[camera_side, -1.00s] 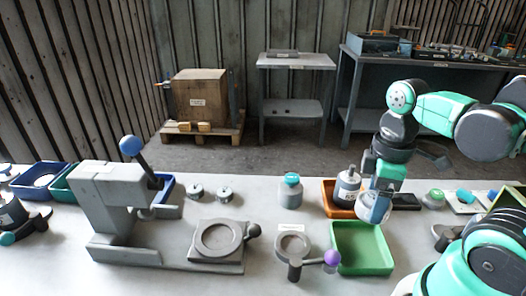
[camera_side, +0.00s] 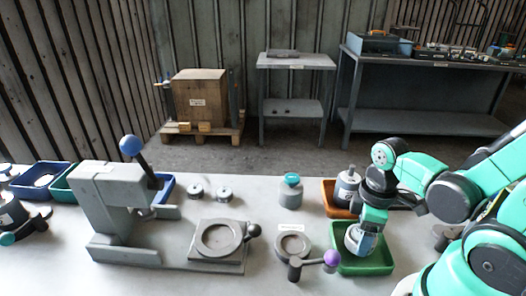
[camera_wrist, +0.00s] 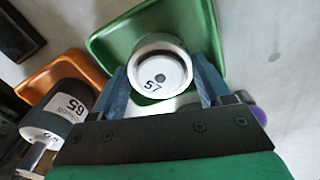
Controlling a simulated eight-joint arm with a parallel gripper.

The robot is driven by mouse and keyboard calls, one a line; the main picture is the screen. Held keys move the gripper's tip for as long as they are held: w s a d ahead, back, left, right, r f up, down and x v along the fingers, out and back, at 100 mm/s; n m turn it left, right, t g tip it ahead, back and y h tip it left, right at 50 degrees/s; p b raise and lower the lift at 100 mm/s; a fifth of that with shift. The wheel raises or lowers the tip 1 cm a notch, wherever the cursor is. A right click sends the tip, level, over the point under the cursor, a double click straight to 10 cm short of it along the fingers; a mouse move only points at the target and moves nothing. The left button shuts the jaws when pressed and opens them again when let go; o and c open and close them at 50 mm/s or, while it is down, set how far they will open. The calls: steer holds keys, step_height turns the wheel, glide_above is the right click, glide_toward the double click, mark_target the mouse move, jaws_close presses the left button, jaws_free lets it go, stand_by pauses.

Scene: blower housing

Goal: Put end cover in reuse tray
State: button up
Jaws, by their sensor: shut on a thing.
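The end cover (camera_wrist: 160,72) is a round silver-white piece with a dark centre hole and the number 57 on its face. My gripper (camera_wrist: 163,88) is shut on it, with a blue finger on either side. In the side view the cover (camera_side: 358,241) hangs at the gripper's tip over the green tray (camera_side: 362,269), whose inside is partly hidden by the gripper. The wrist view shows the green tray's rim (camera_wrist: 106,44) beyond the cover. I cannot tell the cover's exact height above the tray floor. No label naming the reuse tray is readable.
An orange tray (camera_side: 329,198) with a grey cylindrical part marked 65 (camera_wrist: 62,108) stands just behind the green tray. A round fixture (camera_side: 293,245) with a purple-knobbed lever (camera_side: 331,258) is close on the left. A press (camera_side: 112,215) stands further left.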

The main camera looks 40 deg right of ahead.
steer(key=shift+f, duration=0.55)
steer(key=o, duration=1.3)
steer(key=shift+r, duration=0.2)
steer(key=shift+r, duration=3.45)
steer(key=w+a+r+m+t, duration=0.4)
steer(key=w+r+m+t, duration=0.1)
steer(key=w, duration=0.4)
steer(key=shift+w+a+m+t, duration=0.35)
steer(key=shift+m+t, duration=0.15)
steer(key=shift+t, duration=0.6)
steer(key=shift+f, duration=0.1)
